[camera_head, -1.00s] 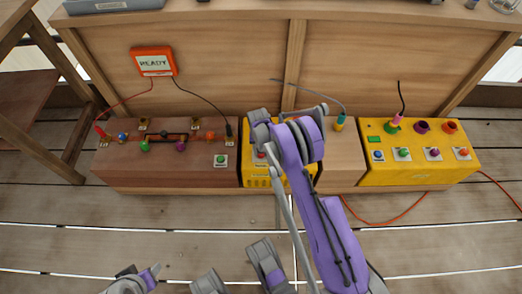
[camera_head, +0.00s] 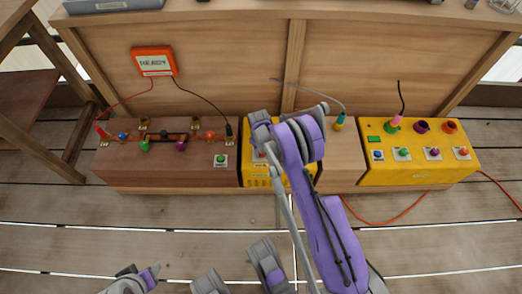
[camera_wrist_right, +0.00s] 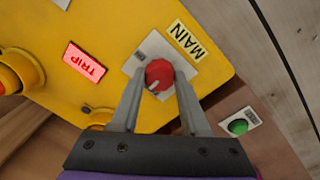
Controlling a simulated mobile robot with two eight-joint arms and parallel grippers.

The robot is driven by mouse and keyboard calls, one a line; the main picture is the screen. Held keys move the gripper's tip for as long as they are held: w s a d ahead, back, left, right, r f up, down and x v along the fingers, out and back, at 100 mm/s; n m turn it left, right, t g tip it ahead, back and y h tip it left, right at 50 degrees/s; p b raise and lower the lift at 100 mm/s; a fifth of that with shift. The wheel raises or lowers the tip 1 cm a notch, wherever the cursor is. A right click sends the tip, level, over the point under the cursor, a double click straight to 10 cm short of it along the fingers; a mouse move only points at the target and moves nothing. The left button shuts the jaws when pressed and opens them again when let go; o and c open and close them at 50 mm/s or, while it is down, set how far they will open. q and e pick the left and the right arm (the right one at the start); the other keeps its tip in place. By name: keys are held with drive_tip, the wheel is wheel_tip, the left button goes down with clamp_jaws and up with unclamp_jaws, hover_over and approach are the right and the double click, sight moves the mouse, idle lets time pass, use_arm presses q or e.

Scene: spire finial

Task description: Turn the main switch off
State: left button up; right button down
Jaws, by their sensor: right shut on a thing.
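The main switch is a red round knob (camera_wrist_right: 159,75) with a pale pointer mark, on a light plate beside the MAIN label (camera_wrist_right: 186,40) on a yellow box. In the right wrist view my right gripper (camera_wrist_right: 157,88) is shut on the knob, one finger on each side. The pale mark points down and left in that view. In the head view my purple right arm covers most of this yellow box (camera_head: 258,178) and hides the gripper's hold. Parts of my body show at the bottom edge, but no left gripper fingers can be made out.
A red TRIP lamp (camera_wrist_right: 84,62) is lit on the yellow box. A brown box (camera_head: 165,177) with a green button (camera_head: 220,159) stands left, another yellow box (camera_head: 420,175) right. An orange-framed display (camera_head: 154,62) hangs behind with leads. An orange cable (camera_head: 385,221) lies on the floor.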

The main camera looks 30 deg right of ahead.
idle(0.3)
drive_tip(key=shift+c, duration=2)
unclamp_jaws()
wheel_tip(320, 180, up, 11)
drive_tip(key=p, duration=0.2)
drive_tip(key=shift+a+p, duration=0.25)
drive_tip(key=shift+p, duration=0.1)
drive_tip(key=shift+f, duration=0.1)
